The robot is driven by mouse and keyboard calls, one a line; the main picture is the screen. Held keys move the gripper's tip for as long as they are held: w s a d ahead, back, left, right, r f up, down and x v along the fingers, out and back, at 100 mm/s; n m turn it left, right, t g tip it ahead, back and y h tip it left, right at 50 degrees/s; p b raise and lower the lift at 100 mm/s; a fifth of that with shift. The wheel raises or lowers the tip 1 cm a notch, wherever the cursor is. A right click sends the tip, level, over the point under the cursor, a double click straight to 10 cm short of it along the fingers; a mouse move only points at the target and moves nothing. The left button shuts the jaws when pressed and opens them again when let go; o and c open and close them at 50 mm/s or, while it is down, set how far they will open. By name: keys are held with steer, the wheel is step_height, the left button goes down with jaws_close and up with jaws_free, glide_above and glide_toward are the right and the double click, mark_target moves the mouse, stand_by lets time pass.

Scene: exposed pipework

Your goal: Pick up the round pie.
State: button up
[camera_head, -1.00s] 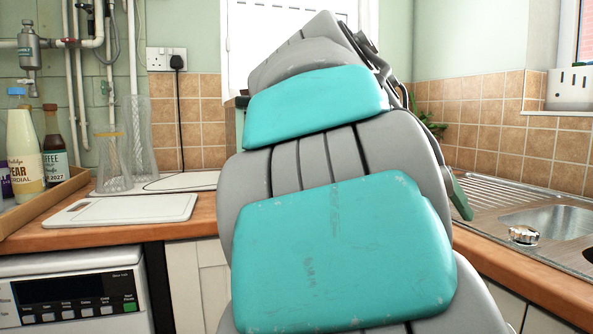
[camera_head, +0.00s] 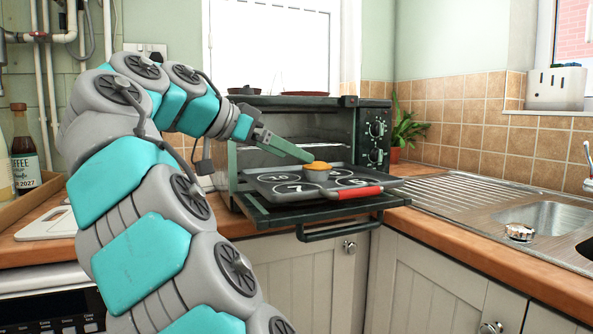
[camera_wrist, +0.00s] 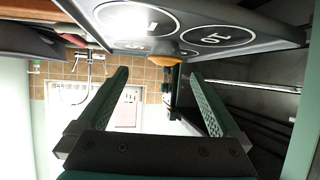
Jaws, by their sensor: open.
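The tray rests at the front of an open toaster oven (camera_head: 375,135), over its lowered door (camera_head: 300,213). Small dishes (camera_head: 303,94) stand on the oven top. A plant (camera_head: 405,130) and the sink (camera_head: 540,217) are to the right. Bottles (camera_head: 22,150) stand far left.

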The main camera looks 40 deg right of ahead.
mark_target(317, 170)
steer(key=shift+w+d+f, duration=0.1)
steer(key=shift+w+f, duration=0.15)
steer(key=shift+w, duration=0.05)
steer(key=shift+b+x, duration=0.45)
steer(key=shift+x, duration=0.45)
steer(key=shift+d, duration=0.5)
steer(key=shift+x, duration=2.2)
steer(key=shift+w, duration=0.1)
steer(key=c, duration=1.3)
steer(key=shift+r, duration=0.25)
